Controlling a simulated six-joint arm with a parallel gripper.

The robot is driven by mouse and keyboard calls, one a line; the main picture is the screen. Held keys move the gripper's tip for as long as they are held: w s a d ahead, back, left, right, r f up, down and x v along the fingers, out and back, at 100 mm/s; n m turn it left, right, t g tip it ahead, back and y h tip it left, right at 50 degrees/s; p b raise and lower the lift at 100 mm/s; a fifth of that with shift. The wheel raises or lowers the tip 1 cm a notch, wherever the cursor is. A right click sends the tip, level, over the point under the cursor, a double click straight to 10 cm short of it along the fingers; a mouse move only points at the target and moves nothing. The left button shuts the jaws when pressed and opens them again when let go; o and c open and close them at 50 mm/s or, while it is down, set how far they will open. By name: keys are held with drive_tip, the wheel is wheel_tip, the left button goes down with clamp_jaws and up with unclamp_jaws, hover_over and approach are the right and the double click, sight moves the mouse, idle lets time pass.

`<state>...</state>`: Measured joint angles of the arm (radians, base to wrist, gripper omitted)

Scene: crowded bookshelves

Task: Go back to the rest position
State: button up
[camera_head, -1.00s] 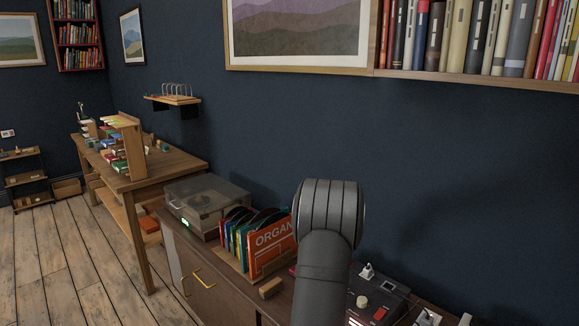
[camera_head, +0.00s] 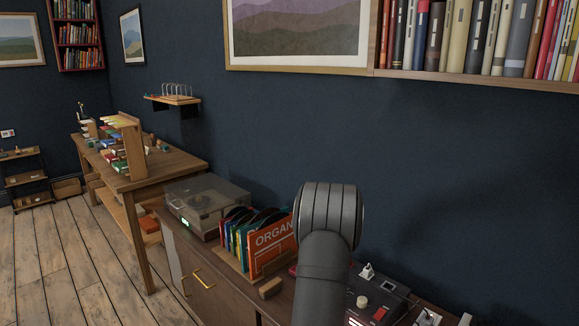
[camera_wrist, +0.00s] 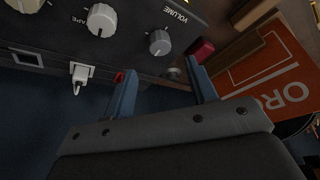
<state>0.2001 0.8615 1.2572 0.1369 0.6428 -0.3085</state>
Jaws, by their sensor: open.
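My gripper (camera_wrist: 162,84) shows in the wrist view, with its two blue fingers apart and nothing between them. Beyond the fingers is a dark audio unit (camera_wrist: 130,45) with several knobs, one marked VOLUME. In the head view my dark grey arm rises at the lower middle. The gripper itself is hidden there. The audio unit (camera_head: 372,305) shows to the right of my arm.
An orange ORGAN sleeve (camera_head: 270,243) stands in a record rack on the cabinet left of my arm. A record player (camera_head: 205,205) sits beyond it. A bookshelf board (camera_head: 480,82) hangs at upper right. The wall between is bare.

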drive_tip(key=x, duration=0.7)
drive_tip(key=shift+w+f, duration=0.1)
drive_tip(key=shift+f, duration=0.2)
drive_tip(key=shift+a+r+m, duration=0.1)
drive_tip(key=shift+r+m, duration=0.1)
drive_tip(key=shift+m, duration=0.3)
drive_tip(key=shift+a+m+g+h, duration=0.15)
drive_tip(key=shift+m+h, duration=0.35)
drive_tip(key=shift+m, duration=0.7)
drive_tip(key=shift+d+m+g+h, duration=0.15)
drive_tip(key=shift+m+h, duration=0.35)
drive_tip(key=shift+m, duration=0.7)
drive_tip(key=shift+w+a+m+g+h, duration=0.1)
drive_tip(key=shift+m+g+h, duration=0.35)
drive_tip(key=shift+m, duration=1.15)
drive_tip(key=shift+w+a+m+g+h, duration=0.1)
drive_tip(key=shift+m+g+h, duration=0.3)
drive_tip(key=shift+m, duration=1.2)
